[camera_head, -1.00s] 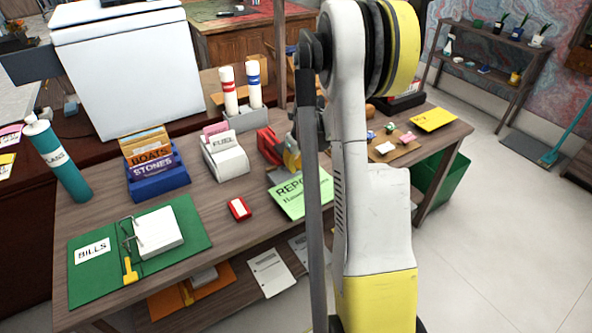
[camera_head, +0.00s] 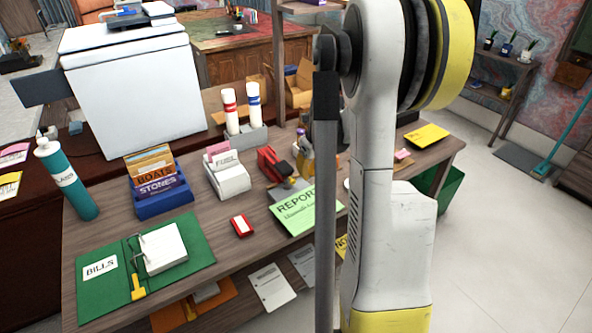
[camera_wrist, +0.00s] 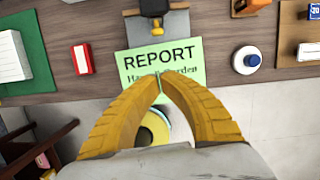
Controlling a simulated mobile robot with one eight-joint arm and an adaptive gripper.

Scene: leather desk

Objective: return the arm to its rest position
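My gripper (camera_wrist: 160,88) shows in the wrist view with its two yellow fingers meeting at the tips. I see nothing held between the tips. It is above the front side of the desk (camera_head: 130,232), over the lower edge of a green REPORT sheet (camera_wrist: 165,65). A round yellow and pale shape (camera_wrist: 155,130) shows between the fingers lower down; I cannot tell what it is. In the head view my arm rises at centre right and hides the gripper. The REPORT sheet (camera_head: 308,210) lies there just left of the arm.
A small red box (camera_head: 242,225), a green BILLS binder (camera_head: 195,235), a blue file box (camera_head: 163,203), a teal bottle (camera_head: 68,180) and a red tool (camera_head: 272,163) stand on the desk. A shelf (camera_head: 500,100) is at back right. Open floor (camera_head: 510,260) lies right.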

